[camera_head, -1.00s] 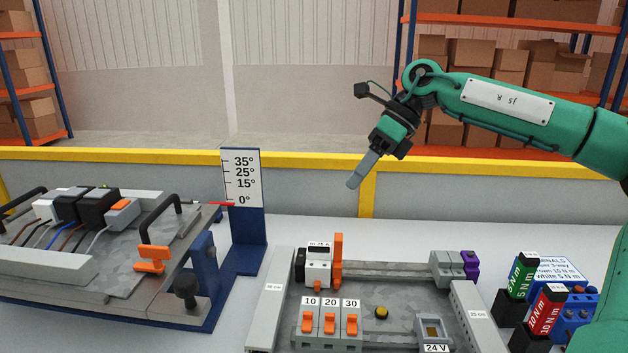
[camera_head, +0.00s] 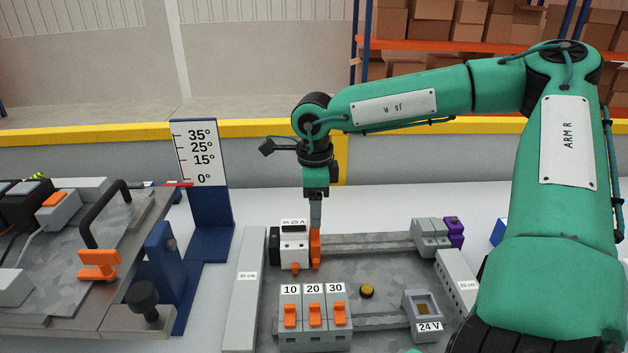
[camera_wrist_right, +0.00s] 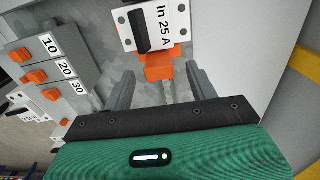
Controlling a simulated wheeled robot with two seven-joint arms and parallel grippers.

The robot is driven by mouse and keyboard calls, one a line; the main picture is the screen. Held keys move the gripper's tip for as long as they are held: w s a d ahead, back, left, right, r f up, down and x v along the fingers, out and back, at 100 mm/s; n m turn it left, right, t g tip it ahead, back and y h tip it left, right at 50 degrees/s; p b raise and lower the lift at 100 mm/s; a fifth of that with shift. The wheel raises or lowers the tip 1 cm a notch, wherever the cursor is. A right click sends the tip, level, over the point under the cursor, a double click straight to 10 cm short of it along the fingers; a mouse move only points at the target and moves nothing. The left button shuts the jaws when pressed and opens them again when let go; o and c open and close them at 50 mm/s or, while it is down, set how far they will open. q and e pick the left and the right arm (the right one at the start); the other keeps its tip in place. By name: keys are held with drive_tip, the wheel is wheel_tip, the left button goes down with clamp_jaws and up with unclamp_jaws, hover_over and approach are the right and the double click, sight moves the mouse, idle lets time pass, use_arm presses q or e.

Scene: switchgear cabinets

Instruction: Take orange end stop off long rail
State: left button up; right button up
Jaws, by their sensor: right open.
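The orange end stop (camera_head: 316,249) stands upright on the long rail (camera_head: 370,243), just right of the breaker marked In 25 A (camera_head: 293,246). My right gripper (camera_head: 316,226) points straight down at the end stop's top. In the right wrist view, the open fingers (camera_wrist_right: 160,88) are on either side of the orange end stop (camera_wrist_right: 160,66), with a gap to each side. The breaker (camera_wrist_right: 157,25) lies just beyond it. The head view does not show the gap between the fingers. My left gripper is not in view.
Grey modules and a purple end piece (camera_head: 454,232) sit at the rail's right end. Breakers marked 10, 20 and 30 (camera_head: 314,312) stand in front, with a 24 V block (camera_head: 422,308) to their right.

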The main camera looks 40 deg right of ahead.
sight(315, 236)
wheel_tip(315, 236, down, 4)
drive_tip(key=shift+f, duration=0.2)
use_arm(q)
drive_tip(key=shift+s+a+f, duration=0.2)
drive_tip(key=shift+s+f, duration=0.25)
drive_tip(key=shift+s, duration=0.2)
use_arm(e)
drive_tip(key=shift+f, duration=0.1)
drive_tip(key=c, duration=1.2)
drive_tip(key=shift+o, duration=0.2)
drive_tip(key=shift+r, duration=0.2)
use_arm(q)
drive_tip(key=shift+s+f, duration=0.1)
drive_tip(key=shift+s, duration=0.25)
use_arm(e)
drive_tip(key=shift+r, duration=0.1)
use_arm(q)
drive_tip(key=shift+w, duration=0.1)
